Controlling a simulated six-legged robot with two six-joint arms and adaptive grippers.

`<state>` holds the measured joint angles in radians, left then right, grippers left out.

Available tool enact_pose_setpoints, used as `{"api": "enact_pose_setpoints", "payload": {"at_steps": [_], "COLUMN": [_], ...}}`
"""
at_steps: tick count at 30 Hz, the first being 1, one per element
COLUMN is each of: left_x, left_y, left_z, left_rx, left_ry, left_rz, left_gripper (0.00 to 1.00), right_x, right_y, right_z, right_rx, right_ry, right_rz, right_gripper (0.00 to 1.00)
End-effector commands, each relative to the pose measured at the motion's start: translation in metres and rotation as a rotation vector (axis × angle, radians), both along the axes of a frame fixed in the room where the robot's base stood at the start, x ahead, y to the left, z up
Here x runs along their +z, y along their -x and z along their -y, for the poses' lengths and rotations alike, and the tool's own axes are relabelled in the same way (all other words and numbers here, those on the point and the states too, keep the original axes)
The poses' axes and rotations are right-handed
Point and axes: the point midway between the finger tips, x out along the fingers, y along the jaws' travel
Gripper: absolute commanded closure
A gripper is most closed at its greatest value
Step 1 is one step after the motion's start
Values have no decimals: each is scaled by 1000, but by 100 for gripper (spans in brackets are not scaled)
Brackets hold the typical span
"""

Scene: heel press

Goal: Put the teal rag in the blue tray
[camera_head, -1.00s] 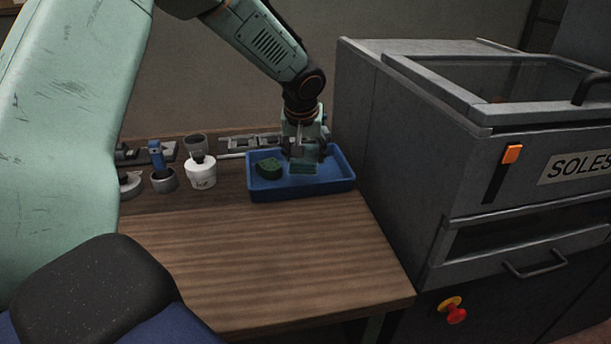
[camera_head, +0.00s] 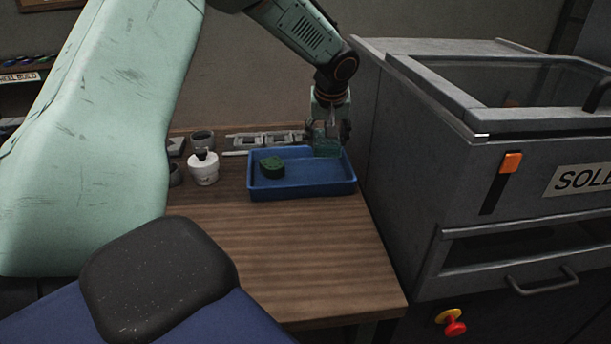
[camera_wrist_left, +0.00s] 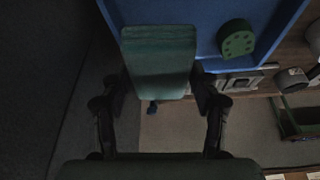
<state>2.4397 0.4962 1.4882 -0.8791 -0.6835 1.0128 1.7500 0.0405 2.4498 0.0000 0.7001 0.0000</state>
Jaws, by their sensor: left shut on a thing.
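The teal rag (camera_head: 326,146) is a flat block-like piece, held in my left gripper (camera_head: 329,132) at the back right corner of the blue tray (camera_head: 305,190). In the left wrist view the rag (camera_wrist_left: 160,65) sits between the two fingers of the left gripper (camera_wrist_left: 160,92) and overlaps the edge of the blue tray (camera_wrist_left: 205,15). The rag looks raised; its exact height over the tray is hard to tell. My right gripper is not in view.
A dark green round piece (camera_head: 271,166) with small holes lies in the tray's left part. A white pot (camera_head: 203,169), grey cups (camera_head: 202,141) and a grey rack (camera_head: 265,140) stand nearby. The grey press (camera_head: 420,150) stands close on the right. The front tabletop (camera_head: 285,245) is clear.

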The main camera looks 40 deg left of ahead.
Motion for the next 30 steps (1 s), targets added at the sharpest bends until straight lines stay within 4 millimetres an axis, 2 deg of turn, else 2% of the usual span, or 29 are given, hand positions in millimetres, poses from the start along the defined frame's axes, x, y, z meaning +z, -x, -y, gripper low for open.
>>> {"api": "enact_pose_setpoints", "payload": {"at_steps": [16,20,25,30], "left_x": [-3,-20,-52,-68], "left_y": [3,2,1,0], "left_z": [-5,-4,-4,-4], "left_rx": [124,124,124,124], "left_ry": [0,0,-1,0], "left_rz": [-2,-3,-5,-2], "left_gripper": [70,70,70,70], "right_x": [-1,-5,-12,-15], "right_y": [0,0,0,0], "right_z": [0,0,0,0], "right_rx": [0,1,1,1], "right_ry": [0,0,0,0], "right_rz": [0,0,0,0], "right_gripper": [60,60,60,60]}}
